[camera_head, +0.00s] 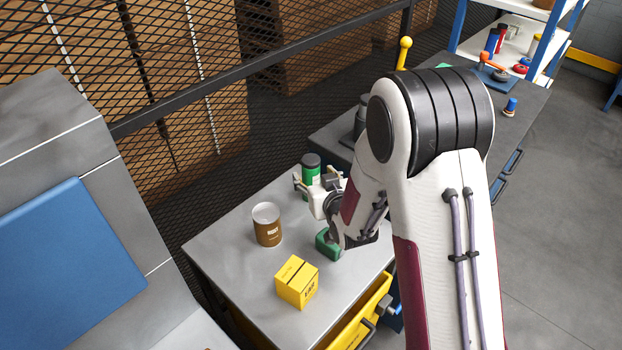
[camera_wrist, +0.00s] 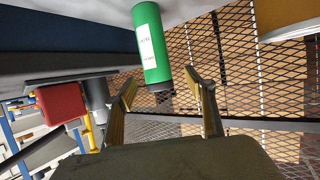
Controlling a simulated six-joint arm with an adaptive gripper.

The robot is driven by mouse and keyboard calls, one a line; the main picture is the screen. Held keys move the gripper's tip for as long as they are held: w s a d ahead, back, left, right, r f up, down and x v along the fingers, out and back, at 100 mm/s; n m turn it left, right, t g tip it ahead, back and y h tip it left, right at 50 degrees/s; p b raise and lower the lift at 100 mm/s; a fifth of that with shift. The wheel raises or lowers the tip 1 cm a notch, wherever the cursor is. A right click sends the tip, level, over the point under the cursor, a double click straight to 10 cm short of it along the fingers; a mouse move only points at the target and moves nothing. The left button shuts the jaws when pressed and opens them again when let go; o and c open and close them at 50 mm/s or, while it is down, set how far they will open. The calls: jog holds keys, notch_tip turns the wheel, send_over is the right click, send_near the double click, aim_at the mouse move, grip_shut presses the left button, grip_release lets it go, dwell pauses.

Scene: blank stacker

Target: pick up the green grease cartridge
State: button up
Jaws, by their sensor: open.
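The green grease cartridge (camera_head: 311,172) stands upright on the grey bench, with a dark cap on top and a pale label. It also shows in the wrist view (camera_wrist: 153,45), where the picture looks upside down and the cap points to the lower edge. My gripper (camera_head: 318,183) is open beside the cartridge. In the wrist view, its two fingers (camera_wrist: 160,77) are spread, with the capped end appearing between the tips. I cannot tell how deep the cartridge is between them. Part of the cartridge's lower side is hidden by my gripper in the head view.
A brown can (camera_head: 267,228), a yellow box (camera_head: 297,284) and a dark green object (camera_head: 327,244) stand on the bench. Mesh fencing (camera_head: 180,90) runs behind it. A yellow drawer (camera_head: 362,318) is open at the front. A red object (camera_wrist: 60,104) shows in the wrist view.

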aim_at(314, 172)
jog(key=shift+w+a+f, duration=0.1)
jog(key=shift+w+f, duration=0.05)
jog(key=shift+w, duration=0.2)
jog(key=shift+w, duration=0.1)
jog(key=shift+d+x, duration=0.15)
jog(key=shift+x, duration=1.1)
jog(key=shift+d+x, duration=0.1)
jog(key=shift+x, duration=1.15)
jog(key=shift+f, duration=0.1)
grip_shut()
